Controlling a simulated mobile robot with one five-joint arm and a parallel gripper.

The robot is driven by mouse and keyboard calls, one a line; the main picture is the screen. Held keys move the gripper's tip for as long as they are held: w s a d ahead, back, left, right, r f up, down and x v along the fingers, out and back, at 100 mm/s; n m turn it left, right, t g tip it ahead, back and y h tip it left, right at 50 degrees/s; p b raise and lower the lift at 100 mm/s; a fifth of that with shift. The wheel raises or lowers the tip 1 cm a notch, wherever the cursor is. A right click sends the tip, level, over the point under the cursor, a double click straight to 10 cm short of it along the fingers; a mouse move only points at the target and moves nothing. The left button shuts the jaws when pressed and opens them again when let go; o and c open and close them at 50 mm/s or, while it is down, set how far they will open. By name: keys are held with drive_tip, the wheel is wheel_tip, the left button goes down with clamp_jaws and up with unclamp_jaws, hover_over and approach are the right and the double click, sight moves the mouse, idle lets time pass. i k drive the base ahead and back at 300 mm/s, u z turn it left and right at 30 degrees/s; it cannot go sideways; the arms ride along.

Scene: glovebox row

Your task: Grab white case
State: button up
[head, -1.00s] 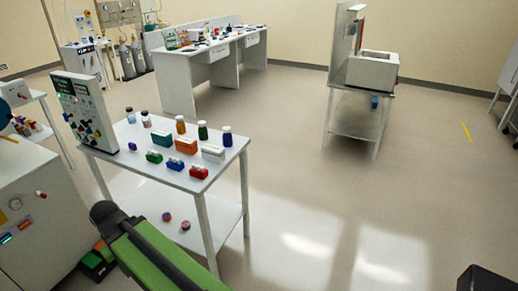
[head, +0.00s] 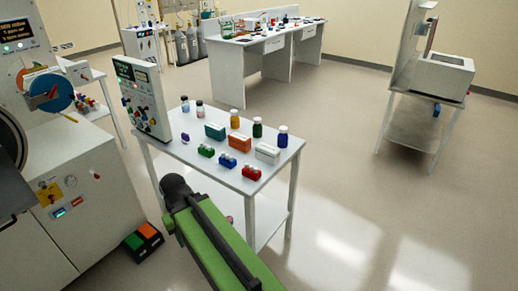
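The white case (head: 267,153) is a small box at the right end of a white table (head: 215,171), in the row behind the small coloured blocks. It stands to the right of an orange case (head: 240,142) and a teal case (head: 215,131). My green arm reaches up from the bottom of the picture, and its dark joint lies in front of the table's near edge. My gripper does not show. Nothing touches the white case in view.
Several bottles (head: 257,128) stand behind the cases; green, blue and red blocks (head: 251,172) sit in front. A control panel (head: 143,97) stands at the table's left end. A large white machine (head: 88,191) is at left.

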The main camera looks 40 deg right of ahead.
sight(268, 154)
drive_tip(key=i, duration=1.4)
